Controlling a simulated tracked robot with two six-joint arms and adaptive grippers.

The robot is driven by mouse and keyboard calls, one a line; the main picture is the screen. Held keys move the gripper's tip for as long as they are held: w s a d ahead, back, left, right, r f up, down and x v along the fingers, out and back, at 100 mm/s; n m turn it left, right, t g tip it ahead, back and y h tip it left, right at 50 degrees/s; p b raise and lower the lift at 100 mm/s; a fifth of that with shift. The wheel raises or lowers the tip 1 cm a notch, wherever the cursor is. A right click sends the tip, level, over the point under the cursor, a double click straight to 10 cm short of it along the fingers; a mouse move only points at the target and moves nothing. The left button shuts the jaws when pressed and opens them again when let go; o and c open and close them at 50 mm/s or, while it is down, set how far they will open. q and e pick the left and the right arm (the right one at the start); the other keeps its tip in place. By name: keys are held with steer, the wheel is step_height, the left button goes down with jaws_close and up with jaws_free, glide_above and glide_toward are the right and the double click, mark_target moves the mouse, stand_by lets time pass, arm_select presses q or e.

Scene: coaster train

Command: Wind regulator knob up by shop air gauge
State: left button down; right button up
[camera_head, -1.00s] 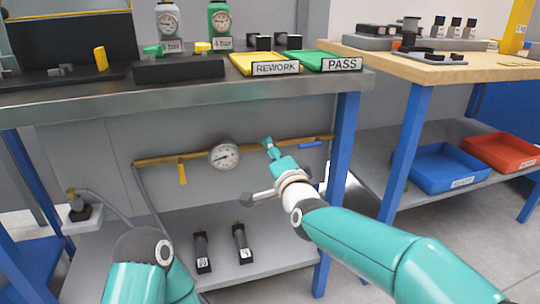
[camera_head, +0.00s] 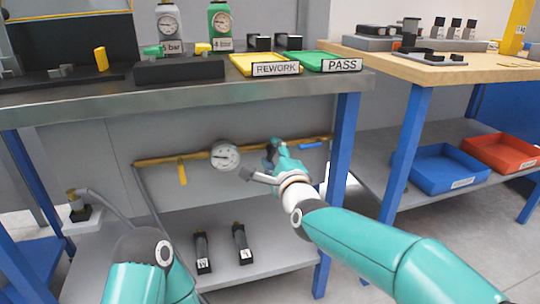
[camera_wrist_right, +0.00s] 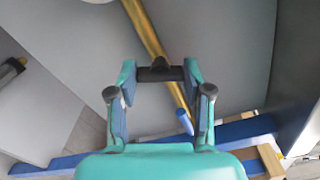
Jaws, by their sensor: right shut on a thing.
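The shop air gauge (camera_head: 225,155) is a round white dial on the brass pipe (camera_head: 155,161) under the steel bench. My right gripper (camera_head: 272,148) is at the pipe just right of the gauge. In the right wrist view, its two teal fingers are shut on a dark regulator knob (camera_wrist_right: 160,71), with the brass pipe (camera_wrist_right: 150,35) behind it. The fingers hide most of the knob in the head view. The dial reading is too small to make out. My left arm shows at the lower left, but its gripper is out of view.
A yellow lever (camera_head: 182,172) hangs from the pipe left of the gauge, and a blue lever (camera_head: 313,145) sits right of my gripper. A blue bench leg (camera_head: 340,190) is close right of my wrist.

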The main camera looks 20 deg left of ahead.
steer(key=shift+d+f, duration=0.1)
steer(key=shift+f, duration=0.35)
steer(key=o, duration=1.2)
steer(key=shift+c, duration=0.2)
steer(key=shift+r, duration=0.2)
steer(key=shift+r, duration=0.1)
steer(key=v, duration=1.2)
